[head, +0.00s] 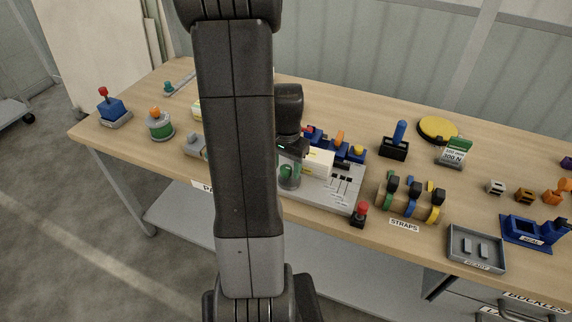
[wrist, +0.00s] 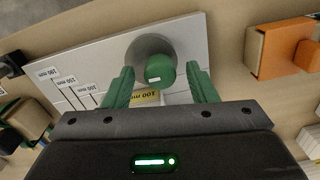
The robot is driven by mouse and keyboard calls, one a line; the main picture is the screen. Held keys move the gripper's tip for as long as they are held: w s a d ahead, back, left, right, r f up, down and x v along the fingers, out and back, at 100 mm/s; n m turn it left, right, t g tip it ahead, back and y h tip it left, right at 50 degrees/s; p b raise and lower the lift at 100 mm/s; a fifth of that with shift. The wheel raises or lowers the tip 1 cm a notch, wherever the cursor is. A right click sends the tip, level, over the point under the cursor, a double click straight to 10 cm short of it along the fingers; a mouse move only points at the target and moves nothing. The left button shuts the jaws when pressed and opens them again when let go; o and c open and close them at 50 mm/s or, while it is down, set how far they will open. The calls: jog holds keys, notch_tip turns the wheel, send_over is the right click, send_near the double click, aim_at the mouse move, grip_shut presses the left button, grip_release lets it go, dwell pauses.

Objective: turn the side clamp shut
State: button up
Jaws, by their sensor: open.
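A green knob (wrist: 159,70) on a round grey base (wrist: 148,48) stands on the light grey plate (wrist: 95,62). It looks like the side clamp's knob, but no label names it and its turn position cannot be told. My gripper (wrist: 160,78) has its two green fingers apart, one on each side of the knob, with gaps showing. In the head view the knob (head: 287,171) shows under my gripper, at the left part of the plate (head: 335,192). My arm hides much of the plate's left side there.
A white block (head: 319,162) and several slots with labels are on the plate. An orange block (wrist: 283,48) stands close at right in the wrist view. A red-topped post (head: 361,213) and the straps rack (head: 408,203) stand right of the plate.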

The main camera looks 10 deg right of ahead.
jog(key=shift+c, duration=0.2)
jog(key=c, duration=0.9)
jog(key=shift+n, duration=0.3)
jog(key=n, duration=0.3)
jog(key=shift+n+b, duration=0.3)
jog(key=shift+b, duration=0.05)
jog(key=n, duration=0.4)
jog(key=shift+n+b, duration=0.3)
jog(key=n, duration=0.4)
jog(key=shift+n+b, duration=0.35)
jog(key=shift+n, duration=2.15)
